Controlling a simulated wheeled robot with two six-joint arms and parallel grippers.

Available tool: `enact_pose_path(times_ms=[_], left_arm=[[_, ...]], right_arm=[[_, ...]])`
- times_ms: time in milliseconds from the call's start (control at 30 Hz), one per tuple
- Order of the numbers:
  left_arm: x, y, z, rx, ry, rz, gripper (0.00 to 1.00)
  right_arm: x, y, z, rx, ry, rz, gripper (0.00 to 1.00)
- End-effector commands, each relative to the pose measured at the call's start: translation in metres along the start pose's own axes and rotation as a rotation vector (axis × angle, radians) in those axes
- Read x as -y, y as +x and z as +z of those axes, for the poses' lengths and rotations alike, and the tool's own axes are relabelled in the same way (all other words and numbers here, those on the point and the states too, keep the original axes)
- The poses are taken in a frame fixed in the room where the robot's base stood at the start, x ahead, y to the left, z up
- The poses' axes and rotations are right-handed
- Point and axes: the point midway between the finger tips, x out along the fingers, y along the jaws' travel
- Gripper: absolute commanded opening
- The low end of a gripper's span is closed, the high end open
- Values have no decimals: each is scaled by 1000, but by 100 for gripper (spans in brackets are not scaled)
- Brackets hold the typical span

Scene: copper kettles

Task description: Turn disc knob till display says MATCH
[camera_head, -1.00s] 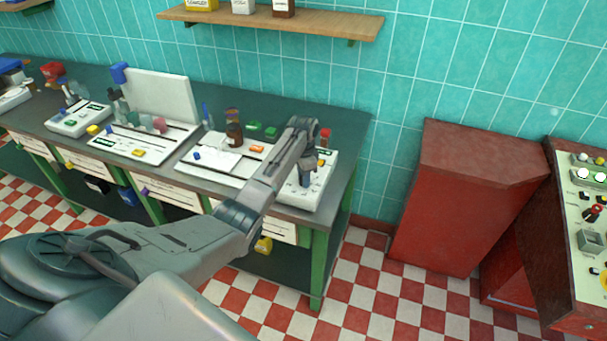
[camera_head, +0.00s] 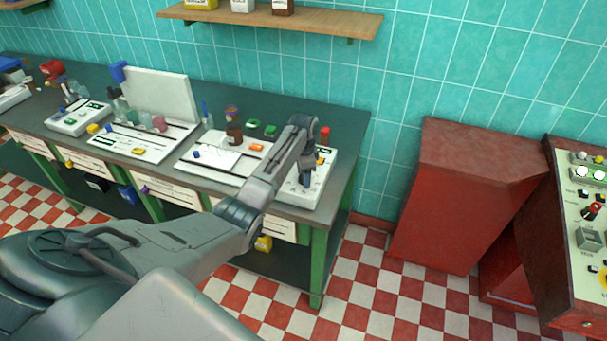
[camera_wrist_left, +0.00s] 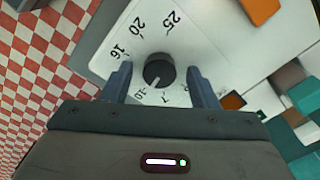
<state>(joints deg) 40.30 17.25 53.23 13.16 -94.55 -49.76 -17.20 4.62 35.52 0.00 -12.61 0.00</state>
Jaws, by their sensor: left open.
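The dark disc knob (camera_wrist_left: 158,70) sits on a white dial face printed with 7, 10, 16, 20 and 25 in the left wrist view. Its pale pointer mark lies toward the 10. My left gripper (camera_wrist_left: 160,80) is open, with one finger on each side of the knob and a visible gap at both sides. In the head view, my left gripper (camera_head: 305,178) is over the white instrument (camera_head: 316,185) at the bench's right end, hiding its knob. A small dark display (camera_head: 323,153) shows on the instrument; its text is too small to read. My right gripper is out of view.
The green bench (camera_head: 345,125) also holds a brown bottle (camera_head: 233,128), an orange block (camera_head: 256,148) and other instruments to the left. A red cabinet (camera_head: 465,195) stands to the right, past a gap of checkered floor. A wooden shelf (camera_head: 330,22) hangs above.

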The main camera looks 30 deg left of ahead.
Motion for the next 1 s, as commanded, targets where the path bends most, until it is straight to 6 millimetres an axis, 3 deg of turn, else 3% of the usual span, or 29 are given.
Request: enact_pose_path(times_ms=[267, 700, 1000], left_arm=[[1, -14, 0, -1, 0, -2, 54], [1, -94, -1, -1, 0, -2, 54], [0, -108, 0, 1, 0, 0, 54]], right_arm=[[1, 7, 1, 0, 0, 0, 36], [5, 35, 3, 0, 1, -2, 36], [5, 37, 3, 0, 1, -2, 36]])
